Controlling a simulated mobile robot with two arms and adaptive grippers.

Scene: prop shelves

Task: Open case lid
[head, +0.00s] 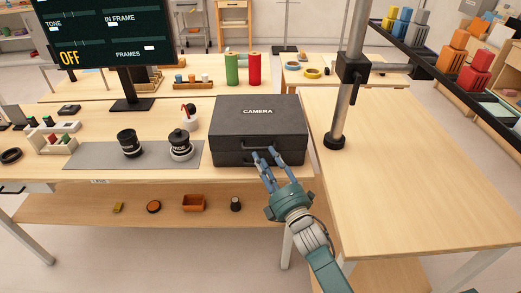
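The black case (257,121) labelled "CAMERA" sits on the wooden table with its lid shut. Its handle (257,154) is on the front face near the seam. My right gripper (265,168) reaches up from the bottom right to the front of the case. Its two blue-grey fingers are spread apart, with the tips at or very near the handle and front edge. I cannot tell whether they touch the case. Nothing shows held between them. My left gripper is not in view.
A grey mat (97,155) with two dark lenses (129,143) lies left of the case. A metal pole (347,90) stands close to its right. A monitor (108,35) stands at the back left. The right-hand table (430,160) is mostly clear.

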